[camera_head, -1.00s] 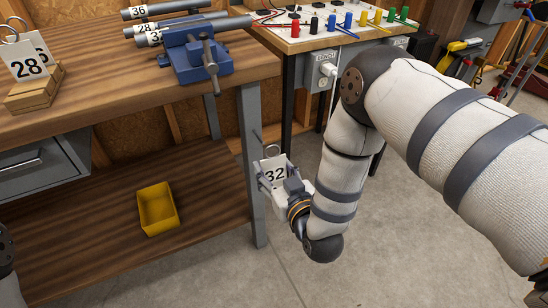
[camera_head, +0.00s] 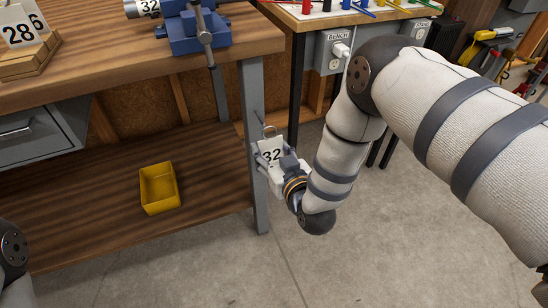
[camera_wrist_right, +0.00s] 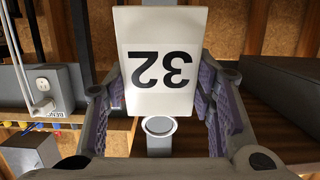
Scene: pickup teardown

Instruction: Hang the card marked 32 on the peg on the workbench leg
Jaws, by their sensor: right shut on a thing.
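The white card marked 32 (camera_head: 271,152) is held upright in my right gripper (camera_head: 272,160), with its ring (camera_head: 269,130) above it. In the right wrist view the card (camera_wrist_right: 160,62) appears upside down between the two fingers, which are shut on its sides. The workbench leg (camera_head: 256,160) is a grey post just left of the card. A thin peg (camera_head: 258,117) shows at the leg, close to the ring. I cannot tell whether the ring is around the peg or only beside it. My left gripper is out of view.
A yellow bin (camera_head: 159,188) sits on the lower wooden shelf (camera_head: 90,225). A grey outlet box (camera_head: 338,50) is behind.

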